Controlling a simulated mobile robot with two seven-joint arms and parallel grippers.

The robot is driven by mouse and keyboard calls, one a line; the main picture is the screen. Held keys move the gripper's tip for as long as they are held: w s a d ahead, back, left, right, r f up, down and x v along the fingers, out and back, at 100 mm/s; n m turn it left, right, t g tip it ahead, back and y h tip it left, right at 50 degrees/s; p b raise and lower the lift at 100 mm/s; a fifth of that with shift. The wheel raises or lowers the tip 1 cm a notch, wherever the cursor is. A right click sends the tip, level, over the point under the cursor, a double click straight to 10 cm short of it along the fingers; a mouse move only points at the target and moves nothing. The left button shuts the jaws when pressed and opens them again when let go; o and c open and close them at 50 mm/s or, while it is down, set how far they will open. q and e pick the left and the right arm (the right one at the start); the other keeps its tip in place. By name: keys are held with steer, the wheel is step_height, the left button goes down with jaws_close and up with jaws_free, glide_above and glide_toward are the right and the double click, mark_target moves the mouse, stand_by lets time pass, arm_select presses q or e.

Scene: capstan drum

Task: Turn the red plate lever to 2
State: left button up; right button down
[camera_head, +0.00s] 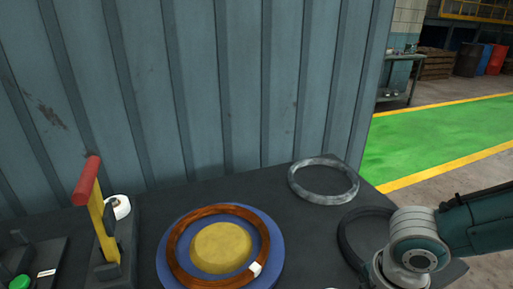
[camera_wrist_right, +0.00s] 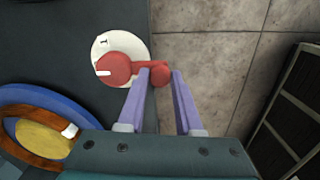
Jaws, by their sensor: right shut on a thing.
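The red plate lever (camera_wrist_right: 118,68) lies across a round white plate (camera_wrist_right: 105,44) in the right wrist view. A white mark on the lever's hub points left. One small dark mark shows on the plate above the lever; I cannot read it surely, and no 2 is visible. My right gripper (camera_wrist_right: 160,76) is shut on the lever's round red end, with a finger on either side of it, beyond the plate's right edge. In the head view my right wrist is at the lower right, and its fingers and the lever are out of frame. My left gripper is not in view.
A blue drum (camera_head: 272,272) with a wooden ring (camera_head: 178,246) and a yellow centre (camera_head: 222,247) stands left of the lever. A yellow upright lever with a red handle (camera_head: 87,181) is farther left. A grey ring (camera_head: 322,180) lies behind. A corrugated wall (camera_head: 230,90) closes the back.

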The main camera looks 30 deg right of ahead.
stand_by(0.3)
steer(key=c, duration=0.6)
jaws_free()
step_height(320, 180, up, 10)
steer(key=shift+f+p, duration=0.1)
steer(key=shift+p, duration=0.8)
